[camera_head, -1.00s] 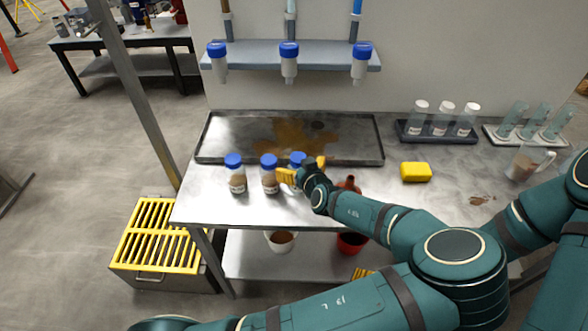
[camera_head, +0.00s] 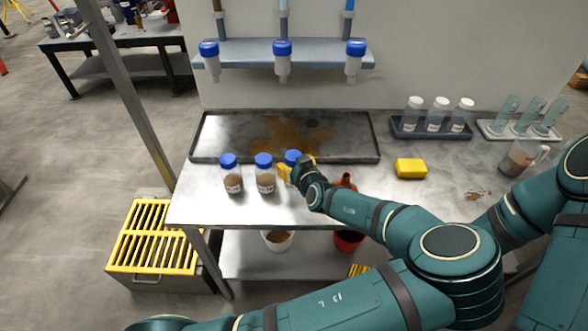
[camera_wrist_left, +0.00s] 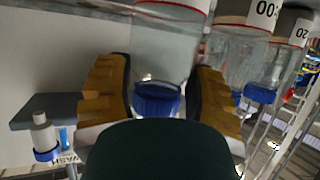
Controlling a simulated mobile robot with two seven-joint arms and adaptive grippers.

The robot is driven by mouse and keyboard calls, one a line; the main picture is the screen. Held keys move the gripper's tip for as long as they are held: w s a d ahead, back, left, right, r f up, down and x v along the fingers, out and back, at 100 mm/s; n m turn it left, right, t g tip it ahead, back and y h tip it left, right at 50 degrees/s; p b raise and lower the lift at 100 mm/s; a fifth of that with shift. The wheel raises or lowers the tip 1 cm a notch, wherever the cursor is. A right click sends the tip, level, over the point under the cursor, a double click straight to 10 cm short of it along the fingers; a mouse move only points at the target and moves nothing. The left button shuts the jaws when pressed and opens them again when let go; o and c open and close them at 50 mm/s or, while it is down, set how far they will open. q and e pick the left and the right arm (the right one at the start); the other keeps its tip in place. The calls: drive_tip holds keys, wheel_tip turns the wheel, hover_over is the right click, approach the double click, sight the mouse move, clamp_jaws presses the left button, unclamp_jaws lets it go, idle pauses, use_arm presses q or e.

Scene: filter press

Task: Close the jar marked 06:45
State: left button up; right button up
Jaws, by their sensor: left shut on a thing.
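Three jars with blue lids and brown contents stand near the left end of the steel table: the left jar (camera_head: 232,182), the middle jar (camera_head: 265,180) and the right jar (camera_head: 292,156). My left gripper (camera_head: 297,167) is at the right jar and hides most of it. In the left wrist view, which is upside down, its two yellow fingers (camera_wrist_left: 158,98) are shut on either side of this jar's blue lid (camera_wrist_left: 157,99). The neighbouring jars there show parts of labels ending in "00" and "20". I cannot read 06:45 on any label. My right gripper is out of view.
A stained metal tray (camera_head: 220,133) lies behind the jars. A red vessel (camera_head: 345,182) stands close by my left gripper. Bottles hang from a shelf (camera_head: 240,55) above.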

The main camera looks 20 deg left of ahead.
use_arm(q)
wheel_tip(320, 180, up, 10)
drive_tip(key=shift+f+p, duration=0.1)
drive_tip(key=shift+p, duration=0.5)
drive_tip(key=o, duration=0.4)
drive_tip(key=shift+c, duration=0.2)
drive_tip(key=c, duration=0.5)
drive_tip(key=shift+a, duration=0.1)
